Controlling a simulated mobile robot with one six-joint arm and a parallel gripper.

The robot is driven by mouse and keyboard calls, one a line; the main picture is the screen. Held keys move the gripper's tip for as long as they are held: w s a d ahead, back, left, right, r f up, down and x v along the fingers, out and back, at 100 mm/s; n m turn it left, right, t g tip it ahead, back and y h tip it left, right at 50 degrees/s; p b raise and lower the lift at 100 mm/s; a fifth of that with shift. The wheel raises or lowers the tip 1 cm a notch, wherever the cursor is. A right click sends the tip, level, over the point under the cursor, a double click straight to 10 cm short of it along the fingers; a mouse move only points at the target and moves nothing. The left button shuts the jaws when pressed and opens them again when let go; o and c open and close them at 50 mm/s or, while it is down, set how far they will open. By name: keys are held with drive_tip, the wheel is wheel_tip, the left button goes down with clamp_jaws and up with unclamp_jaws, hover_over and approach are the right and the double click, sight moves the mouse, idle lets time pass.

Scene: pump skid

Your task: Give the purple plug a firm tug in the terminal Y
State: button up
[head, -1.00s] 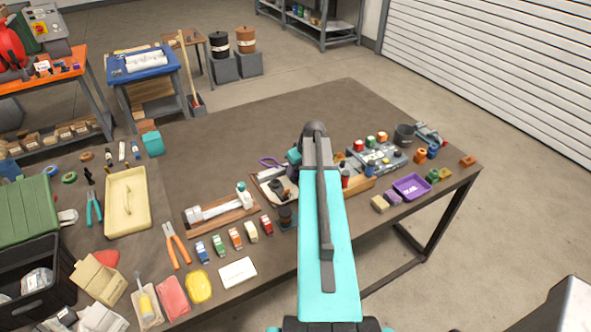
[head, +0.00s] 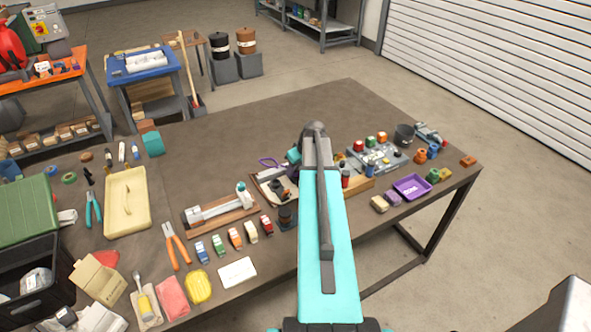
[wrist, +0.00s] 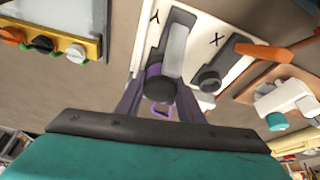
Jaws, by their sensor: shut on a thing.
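The terminal Y (wrist: 179,48), a grey block, sits on a white board (wrist: 148,48) beside the printed letter Y in the wrist view. The purple plug (wrist: 155,72) is at the terminal's near end, with a dark round body and a purple loop below it. My gripper (wrist: 158,92) is shut on the plug, one finger on each side. The fingers partly hide the plug, and how deep it sits in the terminal cannot be told. Terminal X (wrist: 228,58) stands to the right with a dark round plug at its end. In the head view my arm hides the gripper.
In the wrist view a yellow holder (wrist: 60,50) with coloured plugs is at left, and a wooden board (wrist: 270,75) with a white fixture is at right. The head view shows a purple tray (head: 411,187) and a grey fixture (head: 376,160) right of my arm. The table's far middle is clear.

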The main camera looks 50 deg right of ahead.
drive_tip(key=o, duration=1.2)
drive_tip(key=shift+f, duration=0.1)
drive_tip(key=shift+c, duration=0.2)
drive_tip(key=b+v, duration=0.4)
drive_tip(key=v, duration=0.9)
drive_tip(key=shift+r, duration=0.45)
drive_tip(key=shift+r, duration=0.1)
